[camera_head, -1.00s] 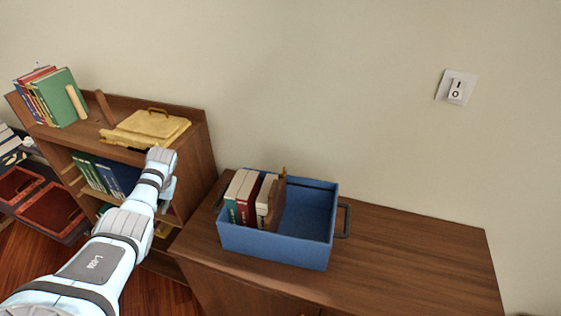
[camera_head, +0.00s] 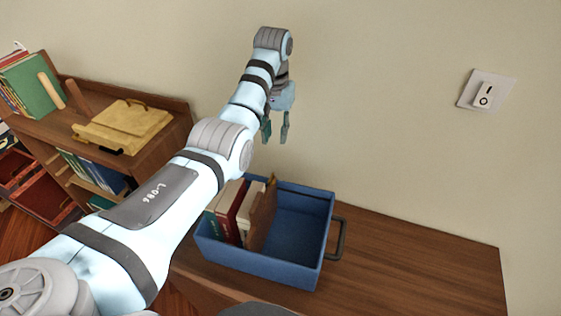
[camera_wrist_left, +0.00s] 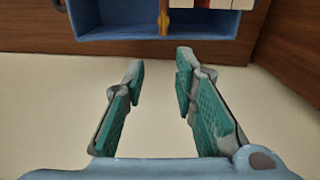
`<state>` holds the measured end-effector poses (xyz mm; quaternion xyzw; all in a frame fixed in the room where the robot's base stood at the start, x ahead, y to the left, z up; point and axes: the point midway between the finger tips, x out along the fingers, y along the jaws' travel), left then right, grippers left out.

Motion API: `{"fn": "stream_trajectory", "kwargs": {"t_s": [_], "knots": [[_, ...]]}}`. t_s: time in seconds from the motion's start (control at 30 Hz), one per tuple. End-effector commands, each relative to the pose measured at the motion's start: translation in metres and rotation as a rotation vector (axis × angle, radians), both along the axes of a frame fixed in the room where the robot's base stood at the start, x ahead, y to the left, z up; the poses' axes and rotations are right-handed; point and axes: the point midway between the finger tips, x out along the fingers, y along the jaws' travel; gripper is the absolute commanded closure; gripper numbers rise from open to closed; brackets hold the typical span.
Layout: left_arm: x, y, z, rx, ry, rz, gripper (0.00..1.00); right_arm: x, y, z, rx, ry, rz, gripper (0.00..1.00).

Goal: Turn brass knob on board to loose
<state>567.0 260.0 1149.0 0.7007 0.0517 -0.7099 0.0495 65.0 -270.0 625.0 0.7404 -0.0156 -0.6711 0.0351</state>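The brass knob (camera_head: 272,180) sits at the top of the brown board (camera_head: 262,212), which stands upright beside books in the blue crate (camera_head: 292,262). In the left wrist view the brass knob (camera_wrist_left: 164,24) shows near the top middle, at the crate's edge (camera_wrist_left: 110,31). My left gripper (camera_head: 275,138) hangs above the crate with its fingers pointing down, near the wall. It is open and empty, the teal finger pads apart in the left wrist view (camera_wrist_left: 158,75), and the knob is beyond the fingertips, not touched. My right gripper is not in view.
Several books (camera_head: 232,208) stand left of the board in the crate; its right part is empty. The wooden cabinet top (camera_head: 410,262) is clear to the right. A shelf (camera_head: 160,155) with a yellow case (camera_head: 125,125) stands left. A switch (camera_head: 485,93) is on the wall.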

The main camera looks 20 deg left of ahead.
Motion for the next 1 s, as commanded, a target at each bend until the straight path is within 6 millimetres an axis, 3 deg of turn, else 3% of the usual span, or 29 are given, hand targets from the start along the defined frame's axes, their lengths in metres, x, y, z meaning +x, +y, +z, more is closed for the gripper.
{"fn": "stream_trajectory", "kwargs": {"t_s": [0.5, 0.63, 0.87, 1.0], "knots": [[-0.002, 0.001, -0.127, 0.0, 0.002, 0.002, 0.74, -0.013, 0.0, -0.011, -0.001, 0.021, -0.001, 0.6], [-0.002, 0.001, -0.14, 0.001, 0.0, 0.002, 0.74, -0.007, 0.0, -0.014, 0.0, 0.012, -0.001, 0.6], [-0.002, 0.001, -0.141, 0.001, -0.001, 0.002, 0.74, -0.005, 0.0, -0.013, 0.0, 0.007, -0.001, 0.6], [-0.002, 0.001, -0.141, 0.001, 0.0, 0.002, 0.93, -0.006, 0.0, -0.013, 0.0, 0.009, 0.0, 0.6]]}}
